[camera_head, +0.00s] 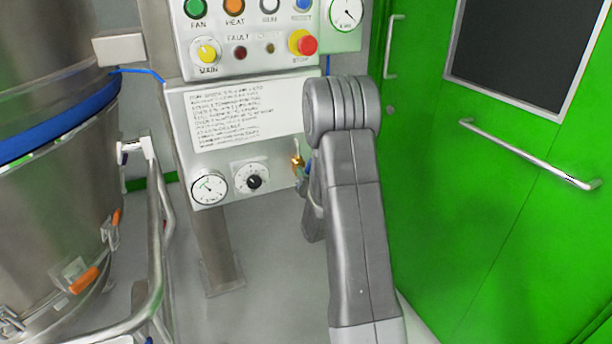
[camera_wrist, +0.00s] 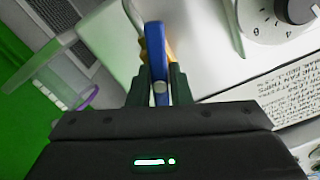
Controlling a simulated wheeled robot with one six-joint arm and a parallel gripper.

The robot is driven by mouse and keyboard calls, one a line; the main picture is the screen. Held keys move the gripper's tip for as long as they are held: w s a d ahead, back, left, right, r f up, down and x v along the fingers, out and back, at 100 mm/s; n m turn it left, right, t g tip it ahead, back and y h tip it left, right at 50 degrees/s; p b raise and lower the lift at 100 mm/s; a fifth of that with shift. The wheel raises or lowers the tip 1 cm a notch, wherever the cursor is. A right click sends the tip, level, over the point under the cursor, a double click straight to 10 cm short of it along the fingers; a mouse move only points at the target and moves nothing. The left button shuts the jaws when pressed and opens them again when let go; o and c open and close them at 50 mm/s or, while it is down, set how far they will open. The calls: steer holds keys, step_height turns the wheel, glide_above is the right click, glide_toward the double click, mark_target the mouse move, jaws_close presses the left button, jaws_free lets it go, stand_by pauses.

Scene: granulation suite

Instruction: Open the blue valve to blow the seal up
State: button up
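The blue valve lever (camera_wrist: 155,45) stands out from the pale panel in the wrist view, with a little brass behind it. My gripper (camera_wrist: 160,82) has its two dark fingers close together, one on each side of the lever, and they look shut on it. In the head view the brass valve body (camera_head: 297,163) shows on the right edge of the lower panel, with a bit of blue beside it. There my arm hides most of the lever and the fingers. The seal gauge cannot be told apart by label; a round gauge (camera_head: 209,188) sits low on the panel.
A black-knobbed dial (camera_head: 252,181) sits left of the valve, below a printed notice (camera_head: 245,112). Buttons and a red stop knob (camera_head: 305,44) are above. A steel vessel (camera_head: 60,220) with a blue band stands left. A green door (camera_head: 490,170) with a bar handle is right.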

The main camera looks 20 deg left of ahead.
jaws_close()
steer(key=n+b, duration=0.1)
steer(key=b, duration=0.2)
steer(key=shift+f, duration=0.3)
steer(key=n+b, duration=0.3)
steer(key=b, duration=0.1)
steer(key=shift+r+n+b, duration=0.25)
steer(key=shift+n+b, duration=0.25)
steer(key=shift+b, duration=0.15)
steer(key=o, duration=0.8)
jaws_free()
